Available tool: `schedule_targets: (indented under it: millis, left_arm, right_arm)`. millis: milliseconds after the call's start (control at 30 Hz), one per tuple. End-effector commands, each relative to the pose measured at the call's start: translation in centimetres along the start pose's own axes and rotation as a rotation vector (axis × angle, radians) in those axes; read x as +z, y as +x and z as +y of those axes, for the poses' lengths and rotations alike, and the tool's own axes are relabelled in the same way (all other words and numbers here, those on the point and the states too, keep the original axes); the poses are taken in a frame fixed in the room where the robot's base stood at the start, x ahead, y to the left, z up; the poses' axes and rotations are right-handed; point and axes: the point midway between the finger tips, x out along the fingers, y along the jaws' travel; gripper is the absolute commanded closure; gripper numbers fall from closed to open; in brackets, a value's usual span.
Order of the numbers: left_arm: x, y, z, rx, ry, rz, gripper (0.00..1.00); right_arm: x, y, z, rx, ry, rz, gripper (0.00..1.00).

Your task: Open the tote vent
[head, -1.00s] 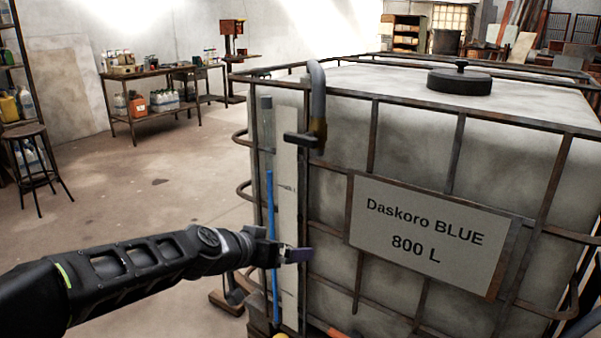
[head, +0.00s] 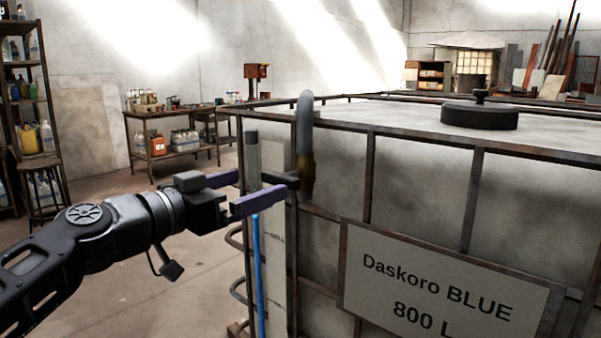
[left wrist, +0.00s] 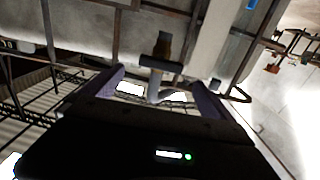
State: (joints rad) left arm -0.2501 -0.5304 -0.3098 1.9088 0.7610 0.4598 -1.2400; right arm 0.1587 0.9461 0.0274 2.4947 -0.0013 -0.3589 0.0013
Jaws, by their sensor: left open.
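The white tote (head: 400,180) stands at the right in its rusty cage, with a sign reading "Daskoro BLUE 800 L". At its near left corner a grey bent pipe (head: 305,120) ends in a brass fitting (head: 307,175) with a dark crossbar handle (head: 284,180). The handle also shows in the left wrist view (left wrist: 160,64). Which part is the vent is not labelled. My left gripper (head: 258,190) is open and empty, its purple fingers pointing at the handle, one towards each side. Contact cannot be told. My right gripper is out of view.
A black round lid (head: 480,115) sits on the tote top. A clear gauge tube with blue liquid (head: 259,270) runs down the corner close to my left gripper.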

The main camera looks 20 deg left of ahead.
Motion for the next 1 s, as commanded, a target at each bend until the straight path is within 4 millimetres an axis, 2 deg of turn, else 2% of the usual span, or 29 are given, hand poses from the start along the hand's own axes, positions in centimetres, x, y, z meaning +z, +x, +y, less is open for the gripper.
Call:
schedule_targets:
  millis: [467,567,900,1000]
  left_arm:
    - [-0.1,0.3,0.0,0.000,-0.001,0.002,0.02]
    - [-0.1,1.2,0.0,0.001,0.000,0.001,0.02]
    - [0.0,6.3,0.0,0.001,0.000,-0.001,0.02]
    - [0.0,7.3,0.0,0.000,0.000,0.001,0.02]
  right_arm:
    - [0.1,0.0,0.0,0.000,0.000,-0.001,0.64]
    - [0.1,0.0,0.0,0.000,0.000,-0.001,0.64]
    - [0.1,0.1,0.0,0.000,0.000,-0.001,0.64]
    - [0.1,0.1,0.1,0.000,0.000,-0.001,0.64]
